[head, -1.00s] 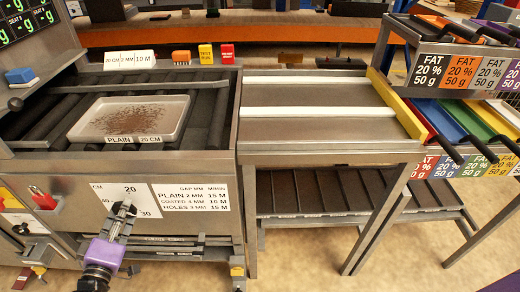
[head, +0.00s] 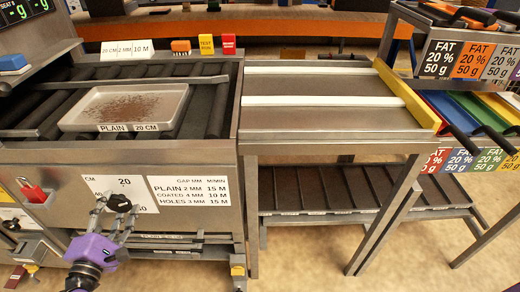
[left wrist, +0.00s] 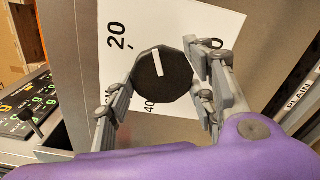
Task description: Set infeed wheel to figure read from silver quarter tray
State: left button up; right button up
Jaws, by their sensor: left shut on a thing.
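A pale grey tray (head: 92,98) with brown crumbs lies on the dark rollers at the left. Its front label (head: 128,127) reads "PLAIN 20 CM". The black infeed wheel (head: 119,202) sits on the machine's front over a white CM dial plate (head: 100,184), where a 20 shows above it. In the left wrist view the wheel (left wrist: 165,82) has a white pointer line that points up, slightly left, with the 20 to its upper left. My left gripper (head: 117,210) is shut on the wheel, with a finger on either side. My right gripper is not in view.
A chart (head: 188,190) beside the dial lists PLAIN 2 MM 15 M, COATED 4 MM 10 M and HOLES 3 MM 15 M. White cards (head: 126,49) above the rollers read 20 CM, 2 MM, 10 M.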

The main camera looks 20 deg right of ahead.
pick_arm(q)
jog(key=n+b, duration=0.1)
jog(key=n, duration=0.2)
jog(key=n+b, duration=0.1)
jog(key=n, duration=0.2)
jog(key=shift+w+a+r+n, duration=0.1)
jog(key=shift+n, duration=0.3)
jog(key=shift+a+n+b, duration=0.1)
jog(key=shift+n+b, duration=0.25)
jog(key=shift+n, duration=0.35)
jog(key=shift+a+r, duration=0.1)
jog(key=o, duration=1)
jog(key=shift+w, duration=0.1)
jog(key=shift+o, duration=0.2)
